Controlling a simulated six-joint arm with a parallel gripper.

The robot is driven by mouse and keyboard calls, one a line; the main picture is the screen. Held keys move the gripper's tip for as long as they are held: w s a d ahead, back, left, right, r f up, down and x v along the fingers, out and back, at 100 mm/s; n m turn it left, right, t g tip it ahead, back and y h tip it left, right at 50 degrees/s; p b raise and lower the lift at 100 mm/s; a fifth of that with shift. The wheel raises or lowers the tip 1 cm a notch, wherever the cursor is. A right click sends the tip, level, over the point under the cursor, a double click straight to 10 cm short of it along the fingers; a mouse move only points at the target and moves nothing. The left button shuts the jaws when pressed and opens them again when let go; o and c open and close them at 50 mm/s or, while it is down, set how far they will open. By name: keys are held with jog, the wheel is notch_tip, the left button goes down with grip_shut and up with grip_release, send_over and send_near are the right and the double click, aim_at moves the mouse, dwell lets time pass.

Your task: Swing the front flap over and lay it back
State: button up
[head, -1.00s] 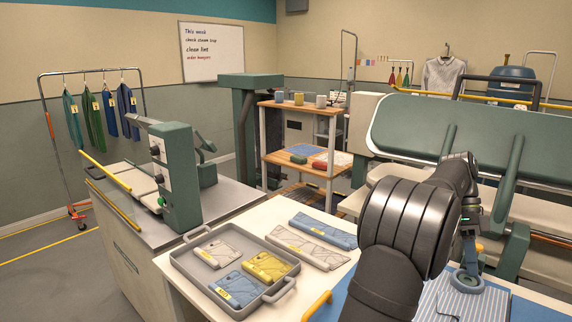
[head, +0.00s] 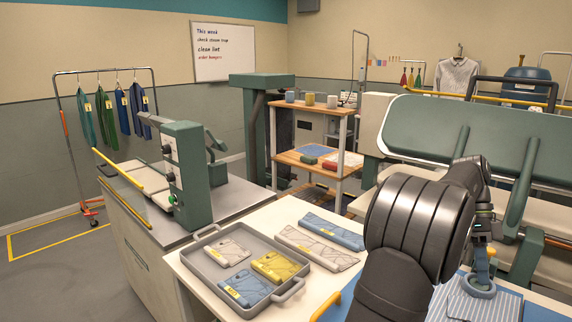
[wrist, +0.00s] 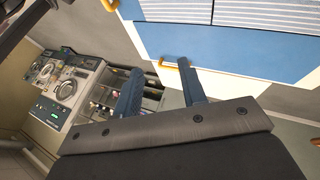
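A striped blue-and-white garment (head: 487,308) lies on a blue board (head: 443,296) at the lower right of the head view, partly cut off by the picture edge. I cannot tell which part is the front flap. My gripper (head: 481,287) is beside or above the cloth in the head view. In the wrist view my gripper (wrist: 160,68) has its two fingers apart, with nothing between them.
A grey tray (head: 205,268) with folded items stands left of my arm, beside folded cloths (head: 335,232). A green-padded press (head: 440,128) stands behind. Floor is clear at far left.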

dwell(0.3)
jog(key=s+a+f+t+h, duration=0.1)
jog(key=s+a+f, duration=0.1)
jog(key=s+a, duration=0.6)
jog(key=s+a+f+t+h, duration=0.1)
jog(key=s+a+f, duration=0.25)
jog(key=a, duration=0.85)
jog(key=shift+m, duration=0.4)
jog(key=x, duration=1.5)
jog(key=shift+s+a+f, duration=0.1)
jog(key=shift+s+f, duration=0.2)
grip_shut()
